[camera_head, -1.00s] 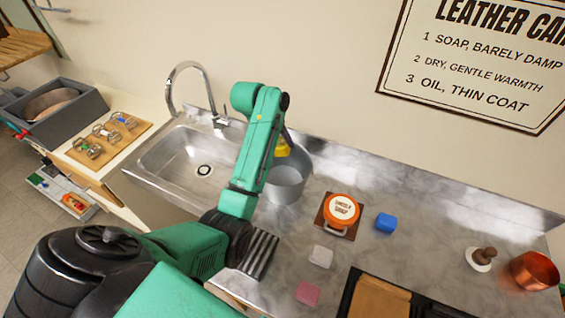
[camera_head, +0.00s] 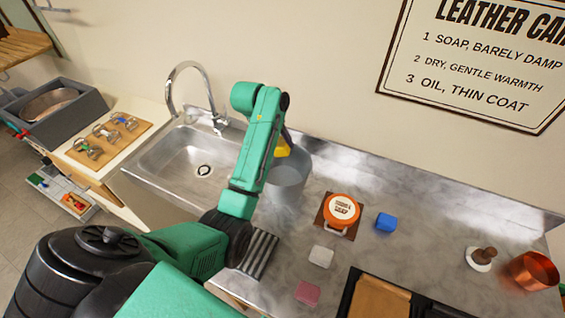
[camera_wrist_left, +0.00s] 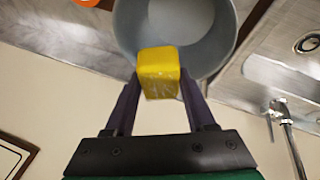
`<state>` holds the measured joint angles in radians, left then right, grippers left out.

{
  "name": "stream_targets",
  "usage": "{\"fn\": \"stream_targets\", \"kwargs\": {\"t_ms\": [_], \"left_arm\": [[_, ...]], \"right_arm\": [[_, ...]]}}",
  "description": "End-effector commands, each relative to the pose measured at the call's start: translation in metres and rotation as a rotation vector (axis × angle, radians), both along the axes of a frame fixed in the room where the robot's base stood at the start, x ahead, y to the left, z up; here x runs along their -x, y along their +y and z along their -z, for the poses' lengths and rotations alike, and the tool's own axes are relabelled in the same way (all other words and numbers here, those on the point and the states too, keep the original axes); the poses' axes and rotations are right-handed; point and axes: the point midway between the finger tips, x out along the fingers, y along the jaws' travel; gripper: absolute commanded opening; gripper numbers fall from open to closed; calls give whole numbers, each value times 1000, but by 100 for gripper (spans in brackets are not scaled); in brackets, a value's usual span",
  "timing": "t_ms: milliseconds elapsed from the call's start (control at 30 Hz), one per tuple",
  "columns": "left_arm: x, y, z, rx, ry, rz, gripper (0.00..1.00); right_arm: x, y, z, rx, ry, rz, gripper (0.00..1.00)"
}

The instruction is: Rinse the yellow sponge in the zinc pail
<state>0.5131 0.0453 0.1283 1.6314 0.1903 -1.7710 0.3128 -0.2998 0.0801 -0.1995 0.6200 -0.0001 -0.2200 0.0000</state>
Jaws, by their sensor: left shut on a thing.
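The yellow sponge (camera_head: 282,149) is at the mouth of the zinc pail (camera_head: 289,180), near its back rim. In the left wrist view the sponge (camera_wrist_left: 158,73) is between the fingers of my left gripper (camera_wrist_left: 160,88), which is shut on it. It overlaps the rim of the grey pail (camera_wrist_left: 178,28) there, and I cannot tell how deep it is. In the head view my left forearm hides part of the pail and most of the gripper. The pail stands on the metal counter just right of the sink. My right gripper is not in view.
The steel sink (camera_head: 183,160) with its tall faucet (camera_head: 188,72) is left of the pail. Bare counter lies beyond the blue block.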

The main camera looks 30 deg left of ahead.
Motion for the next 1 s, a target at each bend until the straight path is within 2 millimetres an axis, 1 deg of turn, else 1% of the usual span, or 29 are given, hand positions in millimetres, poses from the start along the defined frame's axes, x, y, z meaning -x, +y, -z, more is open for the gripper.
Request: {"fn": "stream_targets", "kwargs": {"t_ms": [567,667,833,900,1000], "left_arm": [[0,0,-2,0,-1,0,11],[0,0,-11,-1,-2,-1,11],[-1,0,-32,0,-3,-1,11],[0,0,-38,0,-2,1,11],[0,0,-40,0,0,0,11]], "right_arm": [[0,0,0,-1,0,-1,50],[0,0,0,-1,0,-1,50],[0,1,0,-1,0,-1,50],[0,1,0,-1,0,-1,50],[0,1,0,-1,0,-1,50]]}}
